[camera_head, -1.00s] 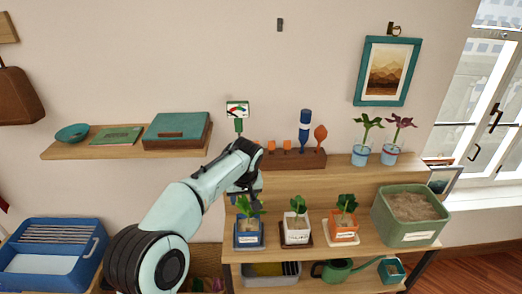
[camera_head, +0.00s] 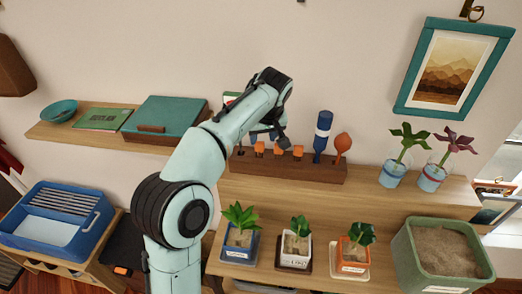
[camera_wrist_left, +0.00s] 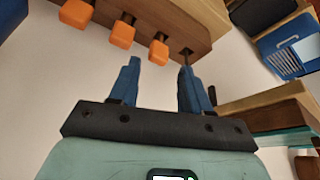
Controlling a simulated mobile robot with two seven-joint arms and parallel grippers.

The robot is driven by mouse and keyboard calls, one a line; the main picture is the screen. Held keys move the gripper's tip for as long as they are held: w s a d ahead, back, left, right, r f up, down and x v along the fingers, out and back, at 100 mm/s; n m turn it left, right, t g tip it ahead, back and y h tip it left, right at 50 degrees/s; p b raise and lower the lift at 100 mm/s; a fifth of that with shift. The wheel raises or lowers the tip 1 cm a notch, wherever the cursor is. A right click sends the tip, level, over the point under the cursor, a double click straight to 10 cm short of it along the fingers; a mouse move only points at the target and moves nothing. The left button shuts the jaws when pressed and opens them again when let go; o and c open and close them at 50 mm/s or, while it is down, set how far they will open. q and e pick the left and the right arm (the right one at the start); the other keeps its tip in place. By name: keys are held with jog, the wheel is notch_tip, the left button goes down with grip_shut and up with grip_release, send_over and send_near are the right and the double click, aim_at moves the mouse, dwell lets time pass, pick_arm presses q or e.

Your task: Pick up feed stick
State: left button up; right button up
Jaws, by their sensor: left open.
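The feed sticks are probably the orange-capped sticks (camera_head: 278,149) standing in a wooden block (camera_head: 300,168) on the upper shelf. In the left wrist view, three orange caps (camera_wrist_left: 121,34) stick out of the block (camera_wrist_left: 180,25). A dark hole with a thin rod (camera_wrist_left: 187,54) shows near the block's end, partly behind one finger. My left gripper (camera_wrist_left: 160,66) is open, with nothing seen between its blue fingers, close to the block. In the head view it is beside the caps, its fingers hard to make out. My right gripper is not in view.
A tall blue tool (camera_head: 322,138) and a round orange-headed tool (camera_head: 342,143) stand at the block's right end. Two potted plants (camera_head: 393,174) are further right. Several small pots (camera_head: 294,260) and a green planter (camera_head: 400,262) line the shelf below. A teal box (camera_head: 165,115) is left.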

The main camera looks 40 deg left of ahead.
aim_at(260, 149)
pick_arm(q)
jog(key=x, duration=0.4)
jog(key=shift+w, duration=0.15)
jog(key=x, duration=0.5)
jog(key=c, duration=0.7)
